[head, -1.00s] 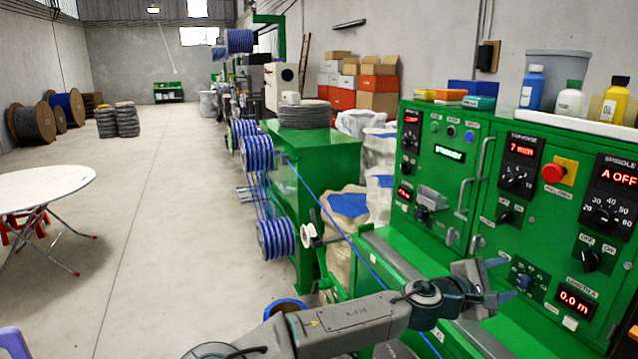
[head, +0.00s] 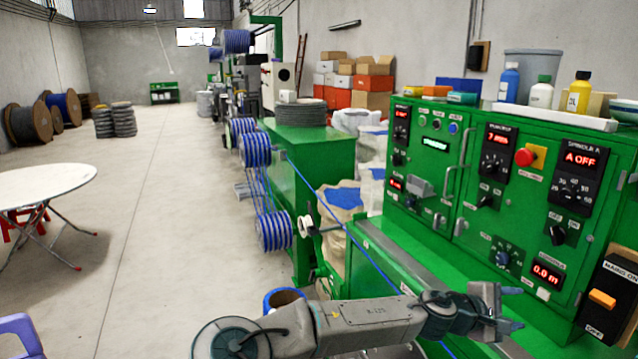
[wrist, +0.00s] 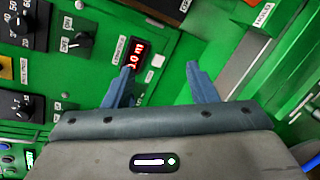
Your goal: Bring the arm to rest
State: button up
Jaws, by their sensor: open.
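My gripper (head: 517,307) is at the lower right in the head view, in front of the green control panel (head: 470,200). My arm reaches to it from the bottom of the view. In the wrist view my gripper (wrist: 158,85) shows two blue fingers spread apart with nothing between them. The panel's red "0.0 m" display (wrist: 136,54) shows just beyond the left finger. I cannot tell the exact gap between the fingers and the panel.
A blue cable (head: 345,228) runs from the spools past my arm along the green machine. Knobs, a red button (head: 524,157) and an orange switch (head: 602,299) stand out from the panel. A white round table (head: 45,188) is at left. The floor between is clear.

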jog(key=s+d+f+m+g+y+b, duration=0.1)
jog(key=s+f+m+g+y, duration=0.15)
jog(key=f, duration=0.45)
jog(key=s+f+m+g+y+b, duration=0.1)
jog(key=s+f+m+y, duration=0.1)
jog(key=s+f, duration=0.3)
jog(key=s+a+f+m+y+b, duration=0.2)
jog(key=a+f+y, duration=0.3)
jog(key=a+f, duration=0.3)
jog(key=s+a+r+m+t+y+b, duration=0.1)
jog(key=s+a+r+y+b, duration=0.1)
jog(key=s+a+r, duration=0.3)
jog(key=s+a+r+m+t+y+b, duration=0.1)
jog(key=s+a+r+y+b, duration=0.2)
jog(key=a, duration=0.9)
jog(key=shift+s+a+r+m, duration=0.25)
jog(key=shift+s+r+m, duration=0.1)
jog(key=shift+s+r, duration=0.7)
jog(key=shift+f+t, duration=0.1)
jog(key=shift+t, duration=0.15)
